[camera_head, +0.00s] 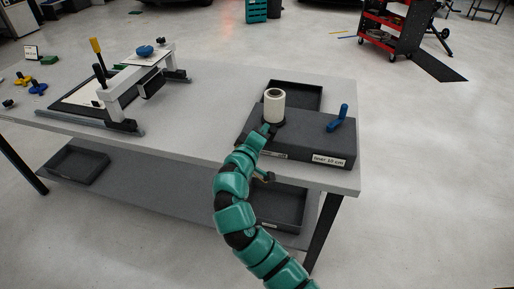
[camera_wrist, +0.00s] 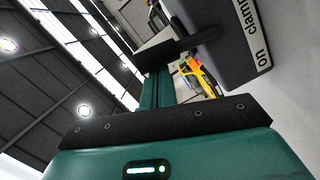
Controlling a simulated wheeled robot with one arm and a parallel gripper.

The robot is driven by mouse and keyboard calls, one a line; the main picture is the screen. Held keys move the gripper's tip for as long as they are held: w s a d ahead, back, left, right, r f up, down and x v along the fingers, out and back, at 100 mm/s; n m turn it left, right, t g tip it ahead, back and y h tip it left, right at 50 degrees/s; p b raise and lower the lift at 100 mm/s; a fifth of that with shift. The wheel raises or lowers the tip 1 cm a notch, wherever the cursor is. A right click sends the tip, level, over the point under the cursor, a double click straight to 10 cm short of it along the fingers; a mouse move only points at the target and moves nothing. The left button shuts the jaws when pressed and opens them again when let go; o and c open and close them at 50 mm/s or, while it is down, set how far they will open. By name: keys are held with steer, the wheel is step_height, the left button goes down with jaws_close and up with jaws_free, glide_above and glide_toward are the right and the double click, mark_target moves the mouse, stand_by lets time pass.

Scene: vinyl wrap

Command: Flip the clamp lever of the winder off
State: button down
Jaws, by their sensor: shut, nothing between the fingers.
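The winder (camera_head: 310,135) is a dark grey box on the table, with a white roll (camera_head: 274,105) standing on it and a blue handle (camera_head: 341,117) at its right. My gripper (camera_head: 265,131) is at the box's front left edge, near the foot of the roll. In the wrist view the shut fingers (camera_wrist: 163,85) extend up to a dark bar (camera_wrist: 185,47) beside the dark box (camera_wrist: 215,40). The box's label (camera_wrist: 258,38) reads "on" and part of "clamp". I cannot tell whether the bar is the clamp lever or whether my fingers touch it.
A grey table (camera_head: 195,130) carries a white frame (camera_head: 120,95) with a yellow handle at left. A dark tray (camera_head: 297,90) lies behind the winder. Dark bins (camera_head: 78,165) sit on the lower shelf. A red tool cart (camera_head: 384,32) stands farther back.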

mark_target(274, 135)
steer(key=shift+s+d+f+m+y+b, duration=0.15)
steer(key=shift+d+m+b, duration=0.35)
steer(key=shift+m+b, duration=0.3)
steer(key=shift+s+d+f+m+y+b, duration=0.15)
steer(key=shift+d+m+b, duration=0.45)
steer(key=shift+b, duration=0.3)
steer(key=shift+s+d+m+y+b, duration=0.15)
steer(key=shift+d+m+b, duration=0.3)
steer(key=shift+m+b, duration=0.35)
steer(key=shift+r, duration=0.1)
